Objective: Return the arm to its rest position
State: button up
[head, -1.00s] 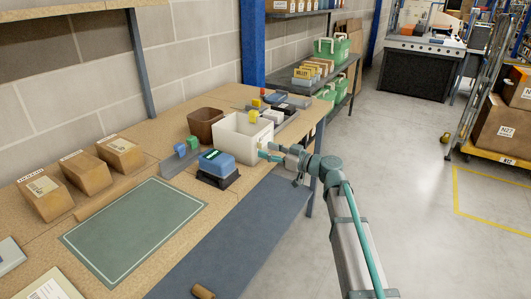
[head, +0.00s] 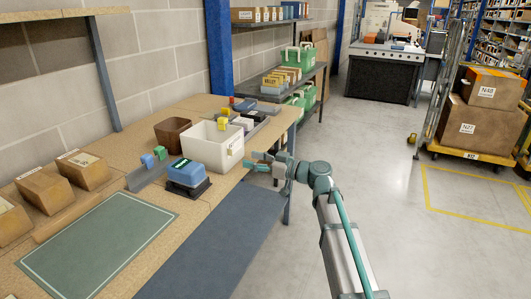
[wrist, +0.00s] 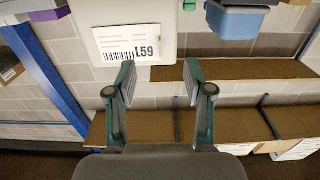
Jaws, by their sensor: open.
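My gripper (head: 253,162) is at the end of my outstretched arm, just off the right side of the white bin (head: 203,150) near the bench edge. In the wrist view my gripper (wrist: 158,72) shows its two fingers apart with nothing between them. The white bin's wall (wrist: 160,20) with its L59 label fills the top of that view, beyond the fingertips. Whether the fingertips touch the bin cannot be told.
A blue-topped device (head: 187,173) on a dark base, a brown bin (head: 172,132) and cartons (head: 82,168) stand on the bench.

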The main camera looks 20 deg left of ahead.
jog(key=s+d+f+m+h+p, duration=0.1)
jog(key=s+d+f+m+h, duration=0.15)
jog(key=f, duration=0.55)
jog(key=s+d+f+m+g+h, duration=0.1)
jog(key=d+f+m+h, duration=0.15)
jog(key=f, duration=0.55)
jog(key=s+d+f+m+h+p, duration=0.1)
jog(key=s+d+f+m+h, duration=0.2)
jog(key=f, duration=0.5)
jog(key=s+d+f+m+g+h+p, duration=0.1)
jog(key=s+d+f+m+h, duration=0.1)
jog(key=s+d+f, duration=0.35)
jog(key=s+d+f+m+g+h+p, duration=0.1)
jog(key=s+d+f+m+h, duration=0.1)
jog(key=d+f, duration=0.65)
jog(key=s+d+f+m+g+h+p, duration=0.1)
jog(key=s+d+f+m+h+p, duration=0.1)
jog(key=s+d+f, duration=0.55)
jog(key=s+d+f+m+g+h+p, duration=0.15)
jog(key=s+d+f, duration=0.35)
jog(key=s, duration=0.5)
jog(key=s+d+f+g+h+p, duration=0.1)
jog(key=s+d, duration=0.3)
jog(key=s, duration=0.5)
jog(key=s+d+f+g+h+p, duration=0.1)
jog(key=s+d+g+p, duration=0.1)
jog(key=s, duration=0.8)
jog(key=shift+s+d+m+g+p, duration=0.35)
jog(key=shift+d+g, duration=0.2)
jog(key=shift+d, duration=0.6)
